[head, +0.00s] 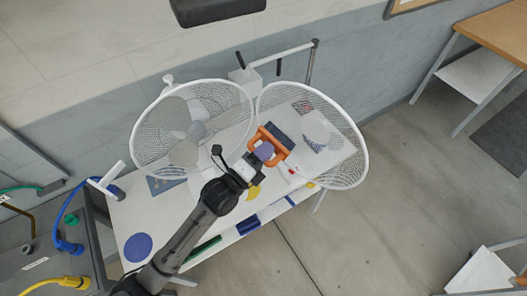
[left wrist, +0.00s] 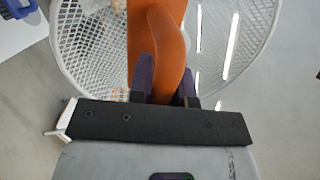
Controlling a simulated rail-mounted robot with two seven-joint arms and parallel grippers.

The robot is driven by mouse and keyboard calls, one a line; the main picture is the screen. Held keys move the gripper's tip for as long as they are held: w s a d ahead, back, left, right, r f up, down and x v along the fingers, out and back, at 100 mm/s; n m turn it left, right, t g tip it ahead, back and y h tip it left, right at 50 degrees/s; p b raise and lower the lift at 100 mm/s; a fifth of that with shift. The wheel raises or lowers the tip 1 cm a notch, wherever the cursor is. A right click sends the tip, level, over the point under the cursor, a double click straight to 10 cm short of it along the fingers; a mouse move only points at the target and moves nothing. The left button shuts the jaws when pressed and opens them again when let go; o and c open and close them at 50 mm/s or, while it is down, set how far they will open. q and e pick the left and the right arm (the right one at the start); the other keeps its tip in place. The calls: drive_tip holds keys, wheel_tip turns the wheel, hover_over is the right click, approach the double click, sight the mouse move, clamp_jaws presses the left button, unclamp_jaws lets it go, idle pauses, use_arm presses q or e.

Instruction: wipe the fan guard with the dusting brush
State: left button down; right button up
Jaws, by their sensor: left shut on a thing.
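The dusting brush (head: 285,140) has an orange loop handle and a dark block on its far side. My left gripper (head: 263,153) is shut on the orange handle, which also shows upright between its purple fingers in the left wrist view (left wrist: 158,45). The fan guard (head: 362,145) is a round white mesh with a thick rim, swung out to the right of the fan. The brush is over the guard's left part; I cannot tell whether it touches. In the left wrist view the guard (left wrist: 85,45) lies behind the handle. My right gripper is not in view.
The fan (head: 190,125) with its rear mesh stands left of the guard on a white table (head: 135,215). A blue disc (head: 138,247), a yellow piece (head: 252,193) and a blue block (head: 247,225) lie near. Open floor (head: 400,220) is to the right.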

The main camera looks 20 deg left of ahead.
sight(276, 163)
use_arm(q)
drive_tip(key=shift+d, duration=0.1)
drive_tip(key=shift+s+d+p, duration=0.4)
drive_tip(key=shift+d+p, duration=0.05)
drive_tip(key=shift+d, duration=0.4)
drive_tip(key=shift+s+d+p, duration=0.4)
drive_tip(key=shift+d+p, duration=0.05)
drive_tip(key=shift+d, duration=0.4)
drive_tip(key=shift+r, duration=0.1)
drive_tip(key=shift+w+a, duration=0.3)
drive_tip(key=shift+a, duration=0.2)
drive_tip(key=shift+w+a, duration=0.25)
drive_tip(key=shift+a, duration=0.4)
drive_tip(key=shift+w+a, duration=0.25)
drive_tip(key=shift+a, duration=0.4)
